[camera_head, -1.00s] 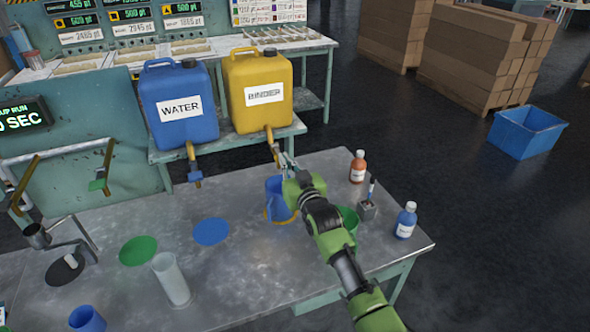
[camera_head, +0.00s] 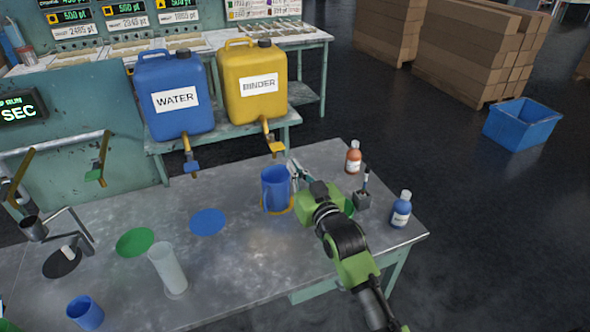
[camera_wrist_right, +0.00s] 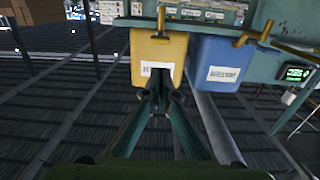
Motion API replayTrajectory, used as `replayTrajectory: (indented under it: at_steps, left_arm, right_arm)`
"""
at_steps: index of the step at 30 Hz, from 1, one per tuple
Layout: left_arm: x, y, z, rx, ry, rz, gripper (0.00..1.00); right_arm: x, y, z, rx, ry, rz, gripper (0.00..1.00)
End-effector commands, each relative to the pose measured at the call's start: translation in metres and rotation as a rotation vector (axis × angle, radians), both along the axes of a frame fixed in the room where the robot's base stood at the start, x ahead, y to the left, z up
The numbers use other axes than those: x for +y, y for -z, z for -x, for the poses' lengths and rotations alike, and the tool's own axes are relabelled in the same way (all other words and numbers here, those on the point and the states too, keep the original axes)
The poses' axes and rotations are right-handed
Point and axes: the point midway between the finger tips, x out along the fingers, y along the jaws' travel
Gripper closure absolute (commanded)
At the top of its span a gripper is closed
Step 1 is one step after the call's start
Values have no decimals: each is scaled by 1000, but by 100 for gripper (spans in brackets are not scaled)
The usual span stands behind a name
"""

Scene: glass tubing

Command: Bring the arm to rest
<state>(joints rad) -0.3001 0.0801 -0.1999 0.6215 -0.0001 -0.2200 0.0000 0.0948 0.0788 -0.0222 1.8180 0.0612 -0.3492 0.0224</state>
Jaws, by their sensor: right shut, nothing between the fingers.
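My right arm comes in from the lower right in the head view. Its right gripper (camera_head: 297,170) is shut and empty, above the table just right of the blue pitcher (camera_head: 276,190) and apart from the yellow binder tap (camera_head: 272,141). In the right wrist view its fingertips (camera_wrist_right: 155,97) come together in front of the yellow binder jug (camera_wrist_right: 158,52). My left gripper is not in view.
The blue water jug (camera_head: 174,118) stands on the shelf beside the binder jug. An orange bottle (camera_head: 353,160), a blue bottle (camera_head: 401,212) and a pen holder (camera_head: 361,201) stand right of the arm. A clear cylinder (camera_head: 168,268) stands at the front left.

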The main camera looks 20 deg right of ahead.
Motion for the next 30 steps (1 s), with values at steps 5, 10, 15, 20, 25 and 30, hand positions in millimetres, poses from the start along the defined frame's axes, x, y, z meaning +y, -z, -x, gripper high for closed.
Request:
replayTrajectory:
  at_steps: [5, 10, 15, 20, 25, 30]
  left_arm:
    - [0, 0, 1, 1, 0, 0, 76]
    - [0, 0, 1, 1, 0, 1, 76]
    - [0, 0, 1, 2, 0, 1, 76]
    - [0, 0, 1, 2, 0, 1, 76]
    - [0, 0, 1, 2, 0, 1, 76]
    - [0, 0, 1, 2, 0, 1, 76]
  right_arm:
    - [0, 0, 0, 0, 0, 0, 100]
    - [0, 0, 0, 2, 0, 0, 100]
    - [5, 33, 24, 115, -9, 15, 100]
    - [17, 107, 99, 410, -33, 53, 100]
    - [24, 166, 201, 732, -55, 94, 100]
    - [26, 190, 276, 941, -70, 119, 100]
